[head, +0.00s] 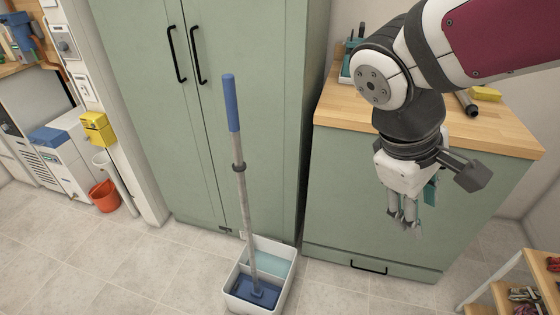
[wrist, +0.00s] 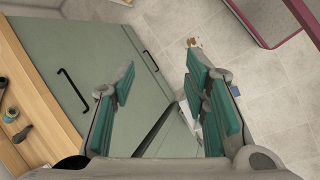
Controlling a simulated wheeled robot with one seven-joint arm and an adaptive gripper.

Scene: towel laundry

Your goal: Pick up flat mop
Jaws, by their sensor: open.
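The flat mop (head: 243,190) stands nearly upright in the head view, its blue grip at the top and a grey pole below. Its blue flat head (head: 255,290) rests in a white two-part bucket (head: 233,281) on the floor, in front of a tall green cabinet. My gripper (head: 405,228) hangs to the right of the mop, in front of the low green counter, well apart from the pole. In the wrist view, its teal-padded fingers (wrist: 165,107) are spread with nothing held between them. I cannot make out the mop clearly there.
A tall green cabinet (head: 265,60) stands behind the mop. A low counter with a wooden top (head: 345,98) stands at right. A red bucket (head: 104,196) is at far left, and a wooden shelf (head: 490,297) at lower right. The tiled floor at left (head: 140,265) is clear.

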